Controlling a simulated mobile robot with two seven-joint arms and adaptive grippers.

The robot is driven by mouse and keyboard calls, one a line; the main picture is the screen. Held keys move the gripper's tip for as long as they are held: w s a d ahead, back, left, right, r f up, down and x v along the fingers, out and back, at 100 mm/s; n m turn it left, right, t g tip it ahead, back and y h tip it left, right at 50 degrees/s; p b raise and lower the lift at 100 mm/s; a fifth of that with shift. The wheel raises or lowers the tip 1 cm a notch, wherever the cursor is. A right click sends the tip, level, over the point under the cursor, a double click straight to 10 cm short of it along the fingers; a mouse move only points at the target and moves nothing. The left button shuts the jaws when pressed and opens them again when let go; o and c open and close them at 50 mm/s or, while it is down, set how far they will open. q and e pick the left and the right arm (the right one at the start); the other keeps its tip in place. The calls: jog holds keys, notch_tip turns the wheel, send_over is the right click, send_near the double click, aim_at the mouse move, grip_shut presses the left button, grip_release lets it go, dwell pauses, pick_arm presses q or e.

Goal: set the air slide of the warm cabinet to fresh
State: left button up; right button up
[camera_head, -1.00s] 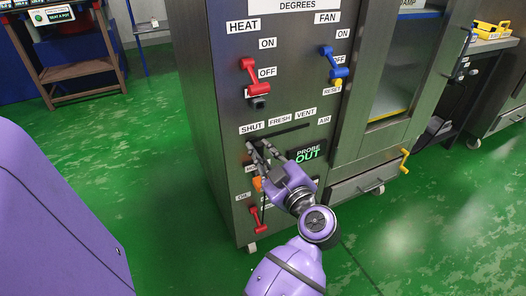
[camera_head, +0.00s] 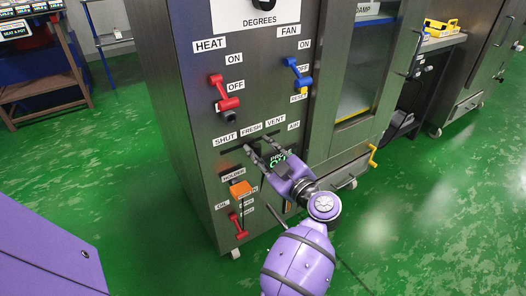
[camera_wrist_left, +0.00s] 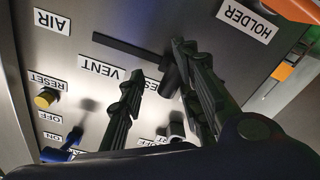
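The warm cabinet (camera_head: 185,110) has an air slot (camera_head: 236,148) under the labels SHUT (camera_head: 225,137), FRESH (camera_head: 251,129) and VENT (camera_head: 276,121). My left gripper (camera_head: 262,147) is in front of the slot, below FRESH, with its fingers apart. In the left wrist view the panel is upside down; a dark slide knob (camera_wrist_left: 170,78) stands at the slot (camera_wrist_left: 125,50), between the two fingers and close to the right-hand one. I cannot tell whether they touch. The knob is hidden by the fingers in the head view, and the FRESH label is partly covered in the wrist view. My right gripper is out of view.
Above the slot are a red heat lever (camera_head: 224,93) and a blue fan lever (camera_head: 298,74). Below are an orange block (camera_head: 240,189) by the HOLDER label and a red lever (camera_head: 237,225). A yellow handle (camera_head: 373,156) sticks out at right. Green floor is clear around.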

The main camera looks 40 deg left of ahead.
pick_arm(q)
jog(key=shift+f, duration=0.1)
jog(key=v, duration=1.2)
